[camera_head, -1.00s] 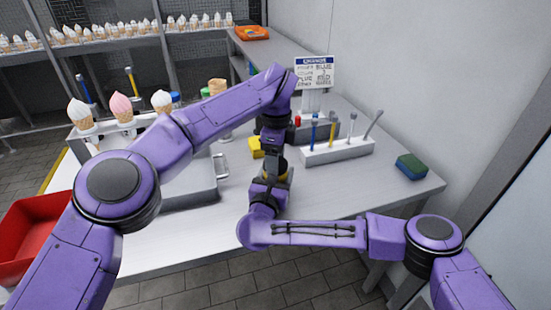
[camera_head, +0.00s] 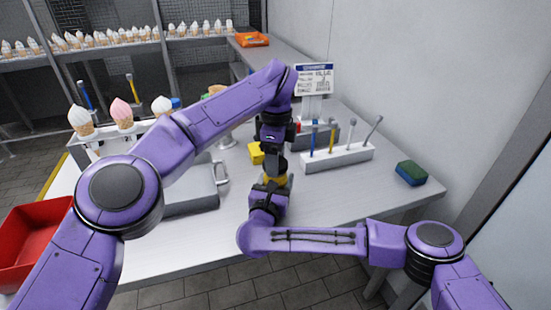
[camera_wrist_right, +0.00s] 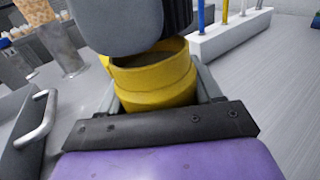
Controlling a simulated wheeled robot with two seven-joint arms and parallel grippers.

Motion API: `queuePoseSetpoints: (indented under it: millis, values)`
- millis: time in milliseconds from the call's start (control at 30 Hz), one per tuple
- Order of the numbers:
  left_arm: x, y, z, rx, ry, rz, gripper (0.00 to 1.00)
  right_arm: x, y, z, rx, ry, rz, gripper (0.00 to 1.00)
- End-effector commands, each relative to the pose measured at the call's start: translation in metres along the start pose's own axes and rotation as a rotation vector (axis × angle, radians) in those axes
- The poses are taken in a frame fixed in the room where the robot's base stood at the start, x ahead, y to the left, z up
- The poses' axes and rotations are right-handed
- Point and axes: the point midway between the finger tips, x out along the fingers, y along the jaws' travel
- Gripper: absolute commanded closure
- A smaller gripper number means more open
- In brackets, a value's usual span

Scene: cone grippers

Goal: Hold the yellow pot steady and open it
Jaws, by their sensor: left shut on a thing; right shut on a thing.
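The yellow pot (camera_head: 280,181) is low between my two arms in the head view, partly hidden. In the right wrist view the yellow pot (camera_wrist_right: 152,82) stands between the fingers of my right gripper (camera_wrist_right: 158,98), which is shut on it. Its mouth shows a dark hollow inside. My left gripper (camera_head: 274,160) points down from above, over the pot. In the right wrist view a grey finger of it (camera_wrist_right: 115,22) hangs over the rim, against a dark ribbed lid (camera_wrist_right: 178,20). The left gripper is shut on this lid, apart from the pot's visible rim.
A white rack with several coloured tools (camera_head: 338,157) stands right of the pot. A blue-green sponge (camera_head: 411,173) lies further right. A yellow block (camera_head: 256,153) is behind the pot. A grey box with a handle (camera_head: 190,192) stands left. The table front right is clear.

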Motion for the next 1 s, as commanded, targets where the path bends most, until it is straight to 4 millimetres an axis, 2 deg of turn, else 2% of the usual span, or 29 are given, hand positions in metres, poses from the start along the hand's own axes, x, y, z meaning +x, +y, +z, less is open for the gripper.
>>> queuePoseSetpoints:
  millis: [300,500,533,600,633,900,1000]
  values:
    - [-0.038,0.000,0.000,-0.002,-0.001,-0.002,0.72,0.000,0.000,-0.001,0.000,0.001,0.000,1.00]
    - [-0.040,0.000,0.000,0.001,0.000,0.000,0.72,0.000,0.000,-0.001,0.000,0.001,0.000,1.00]
    - [-0.040,0.000,0.000,0.000,0.000,0.000,0.72,0.000,0.000,-0.001,0.000,0.001,0.000,0.33]
    - [-0.040,0.000,0.000,0.000,0.000,0.000,0.72,0.000,0.000,-0.001,0.000,0.001,0.000,0.10]
    - [-0.040,0.000,0.000,0.000,0.000,0.000,0.72,0.000,0.000,-0.001,0.000,0.001,0.000,0.06]
    - [-0.039,0.000,0.000,0.000,0.000,0.000,0.72,-0.001,0.000,0.000,0.000,0.000,0.000,0.06]
    - [-0.038,0.000,0.000,0.000,0.000,0.000,0.72,-0.010,0.001,0.000,-0.001,-0.003,0.003,0.06]
